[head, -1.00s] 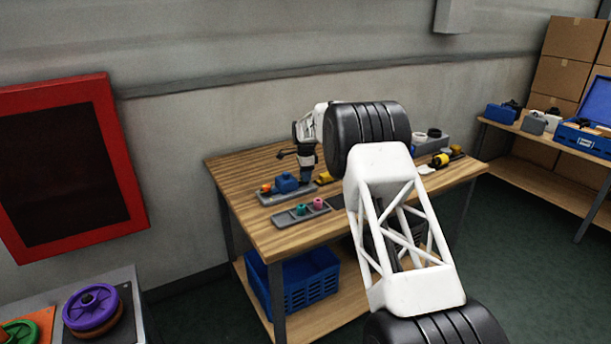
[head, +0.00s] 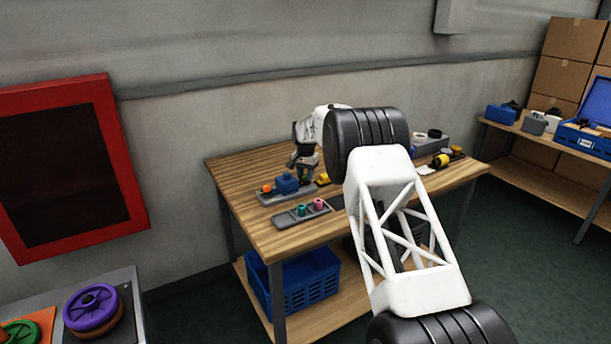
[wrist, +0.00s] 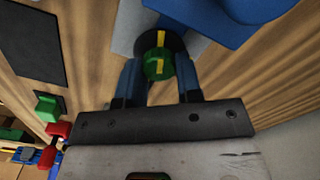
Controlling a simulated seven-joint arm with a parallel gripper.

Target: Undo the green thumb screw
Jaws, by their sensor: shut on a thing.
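The green thumb screw (wrist: 157,70) has a yellow stripe and sits against a dark round disc, with a second yellow mark beyond it, in the wrist view. The blue tank (wrist: 205,18) is beside it over a grey base. My gripper (wrist: 159,76) is shut on the thumb screw, one finger on each side. In the head view my gripper (head: 304,173) points down at the right side of the small blue tank (head: 287,184) on its grey tray; the screw is mostly hidden there by the hand.
An orange part (head: 266,188) is at the tray's left end. A grey tray (head: 288,220) with teal and pink knobs lies in front. A yellow item (head: 323,178) is close on the right. Grey containers (head: 432,143) stand at the bench's right. The left of the wooden bench (head: 235,168) is clear.

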